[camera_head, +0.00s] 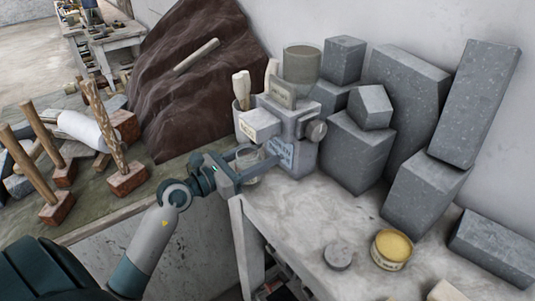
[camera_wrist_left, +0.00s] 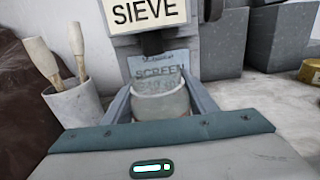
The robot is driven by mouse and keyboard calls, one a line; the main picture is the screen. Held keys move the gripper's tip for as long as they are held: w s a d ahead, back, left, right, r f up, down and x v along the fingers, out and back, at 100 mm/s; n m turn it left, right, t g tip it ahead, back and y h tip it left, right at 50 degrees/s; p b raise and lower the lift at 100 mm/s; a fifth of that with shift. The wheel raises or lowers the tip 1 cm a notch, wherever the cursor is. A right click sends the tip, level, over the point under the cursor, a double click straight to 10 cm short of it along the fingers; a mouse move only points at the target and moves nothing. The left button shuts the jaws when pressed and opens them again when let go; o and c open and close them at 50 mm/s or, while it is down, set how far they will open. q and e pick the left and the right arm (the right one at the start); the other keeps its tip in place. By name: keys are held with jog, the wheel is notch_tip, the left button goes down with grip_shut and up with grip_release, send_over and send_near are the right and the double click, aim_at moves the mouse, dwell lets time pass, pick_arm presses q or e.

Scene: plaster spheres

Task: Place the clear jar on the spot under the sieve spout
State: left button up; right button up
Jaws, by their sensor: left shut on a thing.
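The clear jar (camera_wrist_left: 160,103) is a small, see-through round vessel between the two fingers of my left gripper (camera_wrist_left: 160,95). In the head view the left gripper (camera_head: 257,160) is shut on the jar (camera_head: 249,180), in front of the sieve (camera_head: 298,125). The sieve is a grey box machine with a white SIEVE label, which also shows in the wrist view (camera_wrist_left: 145,12). A blue sign (camera_wrist_left: 158,65) on its front stands just behind the jar. I cannot tell whether the jar touches the bench. The spot is not clearly visible. My right gripper is not in view.
A cup with brushes (camera_wrist_left: 75,103) stands left of the sieve. Grey blocks (camera_head: 358,150) stack to its right. A yellow-topped tin (camera_head: 391,250) and grey disc (camera_head: 338,256) sit on the pale bench (camera_head: 300,220). Mallets (camera_head: 125,180) stand at left.

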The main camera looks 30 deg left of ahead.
aim_at(237, 170)
pick_arm(q)
jog(key=x, duration=0.2)
jog(key=shift+w+d+r+p, duration=0.1)
jog(key=shift+w+r+p, duration=0.05)
jog(key=shift+w+p, duration=0.2)
jog(key=shift+s+f, duration=0.1)
jog(key=shift+f, duration=0.75)
jog(key=shift+s, duration=0.1)
jog(key=shift+f, duration=0.1)
jog(key=o, duration=1.3)
jog(key=b+v, duration=0.4)
jog(key=v, duration=0.6)
jog(key=shift+s+f, duration=0.1)
jog(key=shift+s, duration=0.25)
jog(key=shift+s+a, duration=0.45)
jog(key=shift+s, duration=0.1)
